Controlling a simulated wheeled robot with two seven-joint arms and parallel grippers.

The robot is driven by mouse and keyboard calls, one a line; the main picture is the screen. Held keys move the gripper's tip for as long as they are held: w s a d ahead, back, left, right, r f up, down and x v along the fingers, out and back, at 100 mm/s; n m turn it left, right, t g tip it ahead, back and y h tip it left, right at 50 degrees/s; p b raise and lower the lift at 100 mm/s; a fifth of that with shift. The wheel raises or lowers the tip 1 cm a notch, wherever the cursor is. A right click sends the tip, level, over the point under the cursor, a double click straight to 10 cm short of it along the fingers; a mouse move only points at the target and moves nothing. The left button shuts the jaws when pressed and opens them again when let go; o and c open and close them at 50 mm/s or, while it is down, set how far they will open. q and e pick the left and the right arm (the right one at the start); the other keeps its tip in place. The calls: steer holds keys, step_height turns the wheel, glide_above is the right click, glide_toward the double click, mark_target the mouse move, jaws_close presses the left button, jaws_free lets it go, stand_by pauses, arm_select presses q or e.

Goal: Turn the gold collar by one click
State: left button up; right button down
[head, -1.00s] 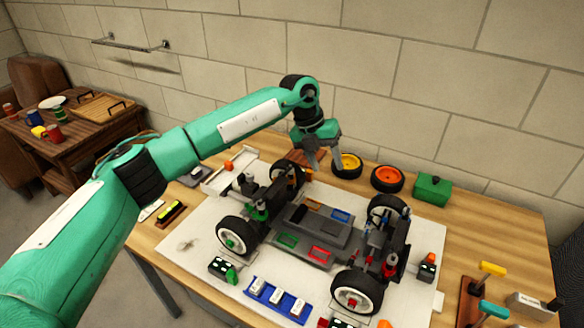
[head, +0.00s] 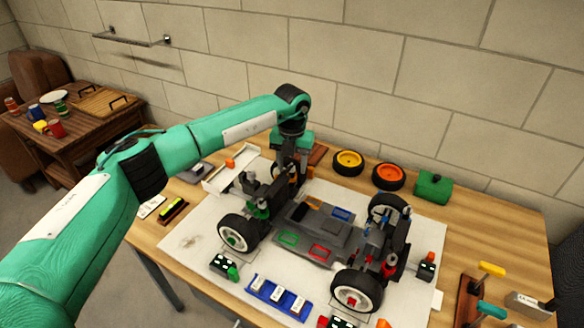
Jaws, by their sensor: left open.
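The RC car chassis (head: 315,226) rests on a white mat (head: 190,243) with large wheels at its corners. My left gripper (head: 298,168) points down at the far left corner of the car, close to the far left wheel and its shock. Its fingers are open but partly lost against the dark car parts. I cannot make out the gold collar; that corner is largely covered by my gripper and car parts. Green shock parts (head: 261,209) show at the near left corner, red (head: 389,264) at the near right and blue at the far right. My right gripper is out of view.
A yellow-rimmed wheel (head: 348,162), an orange-rimmed wheel (head: 388,176) and a green box (head: 433,187) stand along the back of the table. A blue tray (head: 278,298) lies in front of the car. Tools with yellow and teal handles stand at the right.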

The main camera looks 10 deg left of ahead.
arm_select(q)
steer(key=shift+f, duration=1.3)
steer(key=c, duration=1)
